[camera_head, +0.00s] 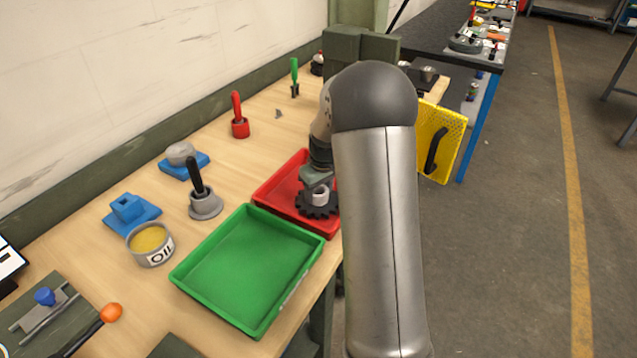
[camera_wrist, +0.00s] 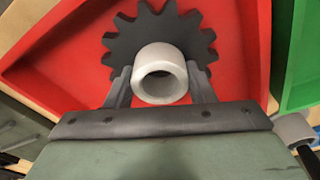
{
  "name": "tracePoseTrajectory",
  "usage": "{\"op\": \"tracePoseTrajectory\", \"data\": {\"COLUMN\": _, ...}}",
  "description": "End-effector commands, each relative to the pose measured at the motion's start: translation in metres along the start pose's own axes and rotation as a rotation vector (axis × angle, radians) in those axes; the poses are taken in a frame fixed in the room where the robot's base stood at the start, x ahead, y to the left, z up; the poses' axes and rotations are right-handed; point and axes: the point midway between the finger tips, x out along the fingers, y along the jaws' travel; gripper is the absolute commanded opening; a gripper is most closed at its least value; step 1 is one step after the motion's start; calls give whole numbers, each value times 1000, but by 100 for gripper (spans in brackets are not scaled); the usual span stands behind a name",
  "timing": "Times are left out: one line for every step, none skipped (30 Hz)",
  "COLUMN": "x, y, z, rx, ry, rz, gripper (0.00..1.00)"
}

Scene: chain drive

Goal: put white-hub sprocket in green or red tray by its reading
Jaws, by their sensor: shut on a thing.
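The white-hub sprocket (camera_head: 319,197) is a dark toothed wheel with a pale, hollow hub. My gripper (camera_head: 319,183) is shut on its hub, and the sprocket is over the red tray (camera_head: 275,187). In the wrist view the two fingers grip the hub of the sprocket (camera_wrist: 161,74) from both sides, with the red tray (camera_wrist: 60,55) behind it. I cannot tell whether the sprocket touches the tray floor. The green tray (camera_head: 248,263) is empty and stands nearer, to the left of my arm. No reading is legible in these views.
An oil tin (camera_head: 150,244), a grey stand with a black handle (camera_head: 204,200), blue blocks (camera_head: 131,210) and a red-handled tool (camera_head: 239,122) stand on the bench left of the trays. A yellow perforated panel (camera_head: 438,138) is at the bench's right edge.

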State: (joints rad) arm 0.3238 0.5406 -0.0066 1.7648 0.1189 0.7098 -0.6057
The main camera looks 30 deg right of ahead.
Motion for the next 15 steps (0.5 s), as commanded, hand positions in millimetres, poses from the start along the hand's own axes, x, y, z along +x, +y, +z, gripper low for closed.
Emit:
{"op": "tracePoseTrajectory", "data": {"x": -1, "y": 1, "z": -1, "rx": 0, "ry": 5, "rz": 3, "gripper": 0}}
{"op": "tracePoseTrajectory", "data": {"x": -1, "y": 1, "z": -1, "rx": 0, "ry": 6, "rz": 3, "gripper": 0}}
{"op": "tracePoseTrajectory", "data": {"x": -1, "y": 1, "z": -2, "rx": 0, "ry": 6, "rz": 3, "gripper": 0}}
{"op": "tracePoseTrajectory", "data": {"x": -1, "y": 1, "z": -2, "rx": 0, "ry": 6, "rz": 3, "gripper": 0}}
{"op": "tracePoseTrajectory", "data": {"x": -1, "y": 1, "z": -2, "rx": 0, "ry": 6, "rz": 3, "gripper": 0}}
{"op": "tracePoseTrajectory", "data": {"x": -1, "y": 1, "z": -2, "rx": 0, "ry": 6, "rz": 3, "gripper": 0}}
{"op": "tracePoseTrajectory", "data": {"x": -1, "y": 1, "z": -2, "rx": 0, "ry": 6, "rz": 3, "gripper": 0}}
{"op": "tracePoseTrajectory", "data": {"x": -1, "y": 1, "z": -2, "rx": 0, "ry": 6, "rz": 3, "gripper": 0}}
{"op": "tracePoseTrajectory", "data": {"x": 0, "y": 1, "z": -1, "rx": 0, "ry": 6, "rz": 3, "gripper": 0}}
{"op": "tracePoseTrajectory", "data": {"x": 1, "y": 1, "z": -1, "rx": 0, "ry": 6, "rz": 3, "gripper": 0}}
{"op": "tracePoseTrajectory", "data": {"x": 2, "y": 1, "z": -1, "rx": 0, "ry": 6, "rz": 3, "gripper": 0}}
{"op": "tracePoseTrajectory", "data": {"x": 3, "y": 1, "z": -1, "rx": 0, "ry": 6, "rz": 3, "gripper": 0}}
{"op": "tracePoseTrajectory", "data": {"x": 6, "y": 0, "z": 1, "rx": 1, "ry": 1, "rz": 0, "gripper": 52}}
{"op": "tracePoseTrajectory", "data": {"x": 5, "y": 0, "z": 1, "rx": 1, "ry": 1, "rz": 0, "gripper": 60}}
{"op": "tracePoseTrajectory", "data": {"x": 5, "y": 0, "z": 1, "rx": 1, "ry": 1, "rz": 0, "gripper": 71}}
